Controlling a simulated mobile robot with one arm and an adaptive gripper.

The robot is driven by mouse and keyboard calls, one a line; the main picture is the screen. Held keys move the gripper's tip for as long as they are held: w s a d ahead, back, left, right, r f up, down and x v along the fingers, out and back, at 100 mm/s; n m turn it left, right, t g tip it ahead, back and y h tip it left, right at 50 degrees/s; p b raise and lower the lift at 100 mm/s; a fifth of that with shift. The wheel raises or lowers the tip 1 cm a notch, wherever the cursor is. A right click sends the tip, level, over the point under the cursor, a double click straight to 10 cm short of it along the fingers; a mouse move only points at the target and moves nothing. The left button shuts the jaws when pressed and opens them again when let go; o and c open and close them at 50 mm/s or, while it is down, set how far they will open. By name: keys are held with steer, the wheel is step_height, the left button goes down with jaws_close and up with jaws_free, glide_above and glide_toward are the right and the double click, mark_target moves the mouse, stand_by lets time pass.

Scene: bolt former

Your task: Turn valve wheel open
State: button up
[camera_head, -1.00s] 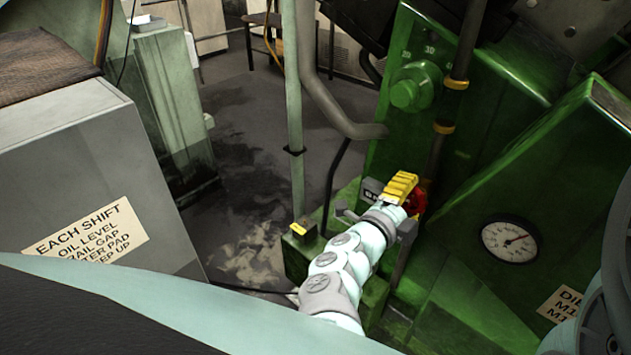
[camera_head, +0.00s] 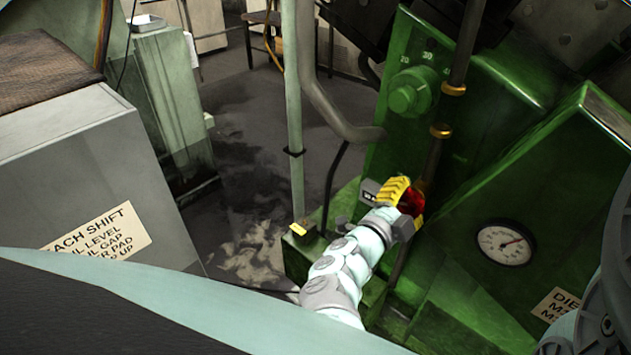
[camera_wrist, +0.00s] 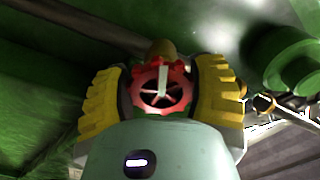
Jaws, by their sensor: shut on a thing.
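The red valve wheel (camera_wrist: 163,88) shows in the wrist view between the two yellow finger pads of my gripper (camera_wrist: 160,95). It has spokes and a pale stripe running up from its hub. In the head view, the wheel (camera_head: 411,200) is mostly hidden behind my gripper (camera_head: 405,195), with red showing beside the yellow pads. My gripper is shut on the wheel from its two sides. The wheel sits on the green machine (camera_head: 480,210), near a vertical dark pipe.
A pressure gauge (camera_head: 505,243) is on the machine face to the right. A green round knob (camera_head: 404,95) is above the wheel. A pale vertical post (camera_head: 294,120) stands left of my arm. A grey cabinet (camera_head: 110,180) is at left, with open floor between.

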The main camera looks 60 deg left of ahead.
steer(key=o, duration=1.2)
steer(key=v, duration=1.2)
steer(key=shift+s+a, duration=0.1)
